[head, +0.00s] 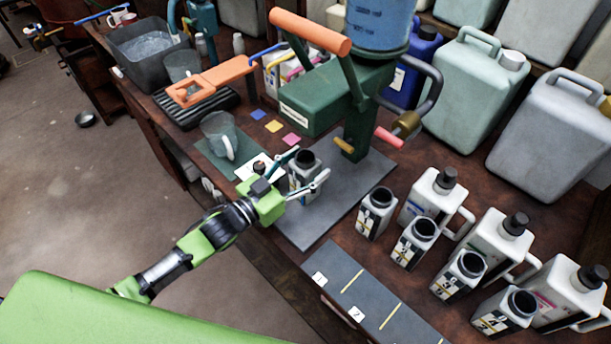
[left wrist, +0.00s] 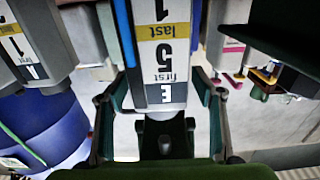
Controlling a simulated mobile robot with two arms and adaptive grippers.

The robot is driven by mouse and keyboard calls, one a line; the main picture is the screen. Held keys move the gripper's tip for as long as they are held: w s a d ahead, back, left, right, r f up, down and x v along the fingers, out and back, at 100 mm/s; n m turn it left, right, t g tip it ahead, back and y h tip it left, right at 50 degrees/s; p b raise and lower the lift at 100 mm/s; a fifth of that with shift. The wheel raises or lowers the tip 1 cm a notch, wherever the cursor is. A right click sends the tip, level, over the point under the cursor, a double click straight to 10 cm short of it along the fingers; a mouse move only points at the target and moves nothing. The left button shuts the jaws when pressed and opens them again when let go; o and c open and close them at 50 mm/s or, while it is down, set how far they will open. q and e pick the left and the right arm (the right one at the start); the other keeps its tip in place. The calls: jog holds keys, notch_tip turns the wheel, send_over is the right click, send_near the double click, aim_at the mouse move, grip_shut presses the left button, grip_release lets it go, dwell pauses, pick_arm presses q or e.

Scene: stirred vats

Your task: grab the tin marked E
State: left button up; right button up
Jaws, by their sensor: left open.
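The tin marked E is a small white tin with a black open mouth. In the head view this tin (head: 302,180) stands upright on the dark grey mat. In the left wrist view the tin (left wrist: 160,62) shows its label upside down, with "first 5", "last 1" and a white E on black. My left gripper (head: 311,163) has one finger on either side of the tin. In the left wrist view my open left gripper (left wrist: 163,90) has its pads beside the tin's lower label; whether they touch it I cannot tell. My right gripper is out of view.
A green press (head: 330,98) stands just behind the tin. Several similar tins (head: 376,212) and white jugs (head: 432,203) stand to the right. A glass beaker (head: 219,136) is at left. A numbered dark strip (head: 372,300) lies along the front edge. A tin marked A (left wrist: 35,45) is at left in the wrist view.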

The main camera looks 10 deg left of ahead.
pick_arm(q)
jog(key=c, duration=1.4)
jog(key=shift+r, duration=0.1)
jog(key=shift+r, duration=0.1)
jog(key=shift+r, duration=0.6)
jog(key=s+a+r, duration=0.2)
jog(key=a+r, duration=0.2)
jog(key=s+a+r, duration=0.2)
jog(key=a+r, duration=0.1)
jog(key=a, duration=0.1)
jog(key=s+a+r, duration=0.3)
jog(key=a+r, duration=0.1)
jog(key=shift+a+r+b, duration=0.1)
jog(key=shift+r+b, duration=0.2)
jog(key=shift+b, duration=0.05)
